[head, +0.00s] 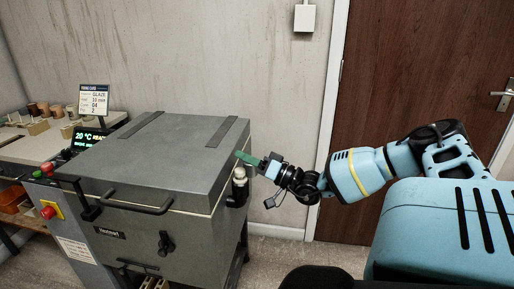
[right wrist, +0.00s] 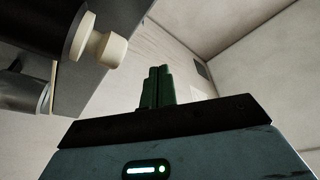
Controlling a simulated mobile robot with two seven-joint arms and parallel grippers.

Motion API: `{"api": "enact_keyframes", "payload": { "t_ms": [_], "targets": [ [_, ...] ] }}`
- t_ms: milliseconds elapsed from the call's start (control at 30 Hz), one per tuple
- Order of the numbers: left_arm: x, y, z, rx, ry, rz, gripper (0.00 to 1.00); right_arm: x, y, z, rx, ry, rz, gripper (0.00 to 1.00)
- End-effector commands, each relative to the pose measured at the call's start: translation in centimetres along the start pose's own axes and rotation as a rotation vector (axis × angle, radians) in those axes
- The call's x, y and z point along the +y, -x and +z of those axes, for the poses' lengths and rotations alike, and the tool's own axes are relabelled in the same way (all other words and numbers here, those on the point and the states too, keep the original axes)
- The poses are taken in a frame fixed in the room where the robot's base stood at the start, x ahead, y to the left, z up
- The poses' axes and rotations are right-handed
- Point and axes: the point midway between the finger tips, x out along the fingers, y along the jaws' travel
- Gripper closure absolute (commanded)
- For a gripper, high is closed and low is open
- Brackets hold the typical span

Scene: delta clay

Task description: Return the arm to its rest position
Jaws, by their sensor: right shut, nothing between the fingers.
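My right gripper (head: 246,158) reaches in from the right in the head view, its green fingers close to the right side of a grey kiln (head: 150,160). In the right wrist view its green fingers (right wrist: 157,88) are together with nothing between them. A pale round knob (right wrist: 100,50) on the kiln's side shows at upper left there, apart from the fingers. The same knob (head: 240,175) is just below the fingers in the head view. My left gripper is not in view.
The kiln lid is down, with a front handle (head: 138,203). A bench (head: 30,150) with small pots and a firing card (head: 94,100) stands at left. A brown door (head: 420,70) is behind my right arm. Some floor (head: 325,258) is clear between kiln and arm.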

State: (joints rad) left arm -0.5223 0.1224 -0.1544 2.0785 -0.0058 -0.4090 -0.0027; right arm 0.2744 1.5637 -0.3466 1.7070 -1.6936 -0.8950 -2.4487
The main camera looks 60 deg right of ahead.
Motion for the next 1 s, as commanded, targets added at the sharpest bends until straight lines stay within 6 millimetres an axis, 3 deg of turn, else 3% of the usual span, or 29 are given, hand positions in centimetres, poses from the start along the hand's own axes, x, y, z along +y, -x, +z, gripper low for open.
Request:
{"api": "enact_keyframes", "payload": {
  "t_ms": [300,800,900,1000],
  "targets": [
    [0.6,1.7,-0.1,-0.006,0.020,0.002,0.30,-0.1,2.8,-0.1,0.000,0.001,0.000,1.00],
    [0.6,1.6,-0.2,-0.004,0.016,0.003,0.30,0.1,3.1,0.1,0.002,-0.008,0.004,1.00],
    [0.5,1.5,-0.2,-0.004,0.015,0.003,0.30,0.9,3.9,1.1,0.015,-0.097,0.044,1.00],
    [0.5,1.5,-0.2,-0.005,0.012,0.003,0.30,2.8,5.8,3.5,0.057,-0.317,0.141,1.00]
  ]
}}
